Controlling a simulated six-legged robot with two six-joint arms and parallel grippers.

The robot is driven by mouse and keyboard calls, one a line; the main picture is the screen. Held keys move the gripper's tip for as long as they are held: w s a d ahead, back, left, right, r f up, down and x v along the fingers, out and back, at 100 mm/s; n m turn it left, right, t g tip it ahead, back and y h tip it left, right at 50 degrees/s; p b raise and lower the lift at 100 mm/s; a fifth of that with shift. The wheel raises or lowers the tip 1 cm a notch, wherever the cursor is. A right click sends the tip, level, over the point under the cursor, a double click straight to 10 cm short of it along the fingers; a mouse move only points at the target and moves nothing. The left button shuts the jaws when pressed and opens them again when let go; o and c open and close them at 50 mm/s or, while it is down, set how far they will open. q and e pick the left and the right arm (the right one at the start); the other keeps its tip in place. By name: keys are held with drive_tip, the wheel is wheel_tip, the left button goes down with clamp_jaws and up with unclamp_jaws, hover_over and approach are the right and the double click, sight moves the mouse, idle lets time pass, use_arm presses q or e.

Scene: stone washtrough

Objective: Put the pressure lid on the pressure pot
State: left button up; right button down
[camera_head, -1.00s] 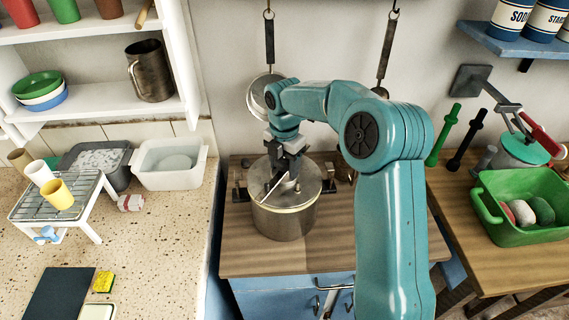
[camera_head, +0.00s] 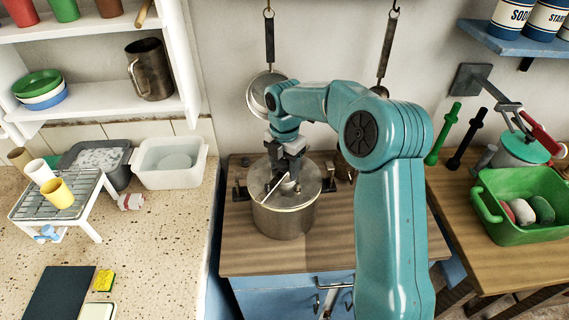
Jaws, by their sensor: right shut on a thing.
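The pressure pot (camera_head: 283,221) is a grey metal pot standing on the wooden top in the middle of the view. The pressure lid (camera_head: 308,184), a round metal disc with a bar across it, lies at the pot's mouth and looks level. I cannot tell whether it is fully seated. My right gripper (camera_head: 290,182) points down over the lid and is shut on it near its middle. The gripper hides part of the lid. My left gripper is not in view.
The wooden top (camera_head: 255,262) is clear in front of the pot. Pans (camera_head: 262,95) hang on the wall behind. A green tub (camera_head: 530,225) stands on the right table. A wire rack (camera_head: 62,192) and a white basin (camera_head: 172,178) stand on the left counter.

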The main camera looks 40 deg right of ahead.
idle(0.3)
unclamp_jaws()
drive_tip(key=shift+r, duration=0.1)
wheel_tip(320, 180, up, 7)
drive_tip(key=p, duration=0.6)
idle(0.4)
drive_tip(key=shift+s, duration=0.1)
idle(0.4)
